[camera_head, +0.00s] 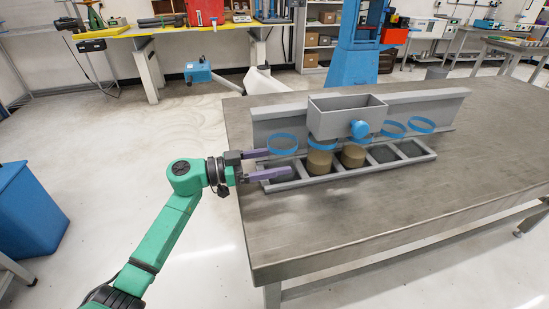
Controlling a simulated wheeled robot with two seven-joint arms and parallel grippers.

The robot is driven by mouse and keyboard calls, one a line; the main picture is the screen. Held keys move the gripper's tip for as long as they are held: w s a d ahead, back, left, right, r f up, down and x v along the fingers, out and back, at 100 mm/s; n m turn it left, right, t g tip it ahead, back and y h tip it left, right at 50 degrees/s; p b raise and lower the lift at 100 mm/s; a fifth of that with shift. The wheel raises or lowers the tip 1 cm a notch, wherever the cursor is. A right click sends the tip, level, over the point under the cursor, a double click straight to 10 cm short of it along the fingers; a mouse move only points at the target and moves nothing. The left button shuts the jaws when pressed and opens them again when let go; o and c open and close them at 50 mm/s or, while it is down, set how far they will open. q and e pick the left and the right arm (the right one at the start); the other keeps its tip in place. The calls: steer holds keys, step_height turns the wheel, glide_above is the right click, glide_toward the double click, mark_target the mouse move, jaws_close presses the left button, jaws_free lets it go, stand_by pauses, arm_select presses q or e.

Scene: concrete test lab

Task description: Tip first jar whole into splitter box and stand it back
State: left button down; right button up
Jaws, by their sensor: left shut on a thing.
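A grey open-topped box, the splitter box (332,118), stands at the back of the rack with a blue knob (360,129) on its front. A row of see-through jars stands in the low grey rack in front of it; mainly their blue rims show. The leftmost jar (283,144) shows no visible contents and looks upright. My left gripper (280,162) is shut on it, one purple finger on the far side and one on the near side. The second jar (320,161) and third jar (352,156) hold brown material. My right gripper is out of view.
The rack (343,173) and a long grey back panel (435,107) stand on a metal table (380,215). The tabletop in front and to the right is bare. Two more blue-rimmed jars (393,129) (421,125) are at the right. A blue bin (28,210) stands far left.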

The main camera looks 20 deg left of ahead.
arm_select(q)
steer(key=shift+f, duration=0.25)
stand_by(0.6)
jaws_free()
steer(key=shift+p+v, duration=0.7)
steer(key=shift+v, duration=0.55)
steer(key=shift+p+v, duration=0.65)
steer(key=shift+v, duration=1.65)
steer(key=shift+f, duration=0.1)
